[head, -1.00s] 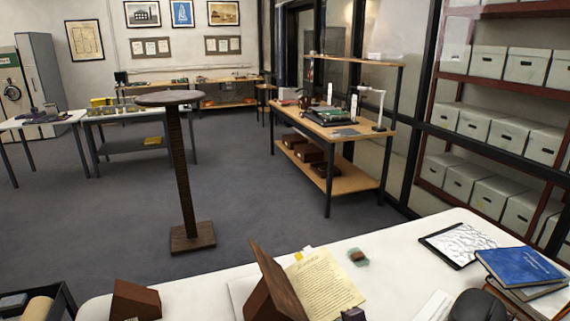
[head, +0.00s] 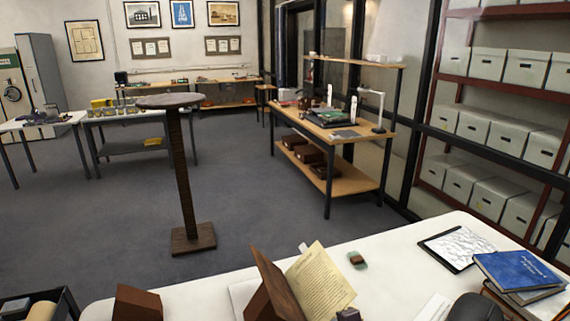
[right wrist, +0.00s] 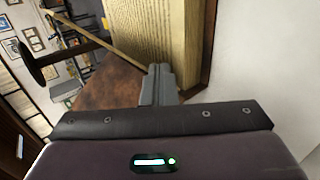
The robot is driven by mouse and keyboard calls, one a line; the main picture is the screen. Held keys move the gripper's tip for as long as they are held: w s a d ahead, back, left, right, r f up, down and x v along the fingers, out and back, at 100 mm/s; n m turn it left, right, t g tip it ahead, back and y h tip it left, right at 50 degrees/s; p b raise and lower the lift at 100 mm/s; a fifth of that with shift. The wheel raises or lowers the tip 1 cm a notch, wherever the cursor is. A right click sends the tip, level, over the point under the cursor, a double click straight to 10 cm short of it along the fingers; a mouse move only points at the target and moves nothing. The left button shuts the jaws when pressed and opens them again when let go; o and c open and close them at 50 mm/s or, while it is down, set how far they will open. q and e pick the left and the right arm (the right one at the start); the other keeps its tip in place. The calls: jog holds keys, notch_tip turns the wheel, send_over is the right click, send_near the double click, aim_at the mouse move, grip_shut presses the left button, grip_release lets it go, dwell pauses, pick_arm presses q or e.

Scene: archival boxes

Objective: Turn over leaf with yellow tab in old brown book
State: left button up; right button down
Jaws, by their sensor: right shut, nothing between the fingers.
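The old brown book lies open, its left cover (head: 276,282) tilted up on a brown wedge (head: 262,303). Its written leaf (head: 320,282) stands raised and slanted in the head view. A small white tab (head: 303,247) shows above its top edge; no yellow tab is visible now. In the right wrist view the page block (right wrist: 150,35) lies ahead, with a brown board (right wrist: 105,88) at left. My right gripper (right wrist: 158,72) is shut, its grey fingertips at the lower end of the pages; whether they touch is unclear. My left gripper is out of view.
Another brown wedge (head: 137,302) stands at left.

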jog(key=shift+a+r, duration=0.2)
jog(key=shift+r, duration=0.05)
jog(key=shift+s+a+r+p, duration=0.25)
jog(key=shift+a+r+p, duration=0.25)
jog(key=shift+r+p, duration=0.1)
jog(key=shift+s+a+r+p, duration=0.25)
jog(key=shift+a+r+p, duration=0.15)
jog(key=shift+a, duration=0.25)
jog(key=shift+s+a+r+p, duration=0.1)
jog(key=shift+s+a+p, duration=0.1)
jog(key=shift+a, duration=0.2)
jog(key=shift+s+a+r+p, duration=0.1)
jog(key=shift+a+p, duration=0.05)
jog(key=shift+a, duration=0.2)
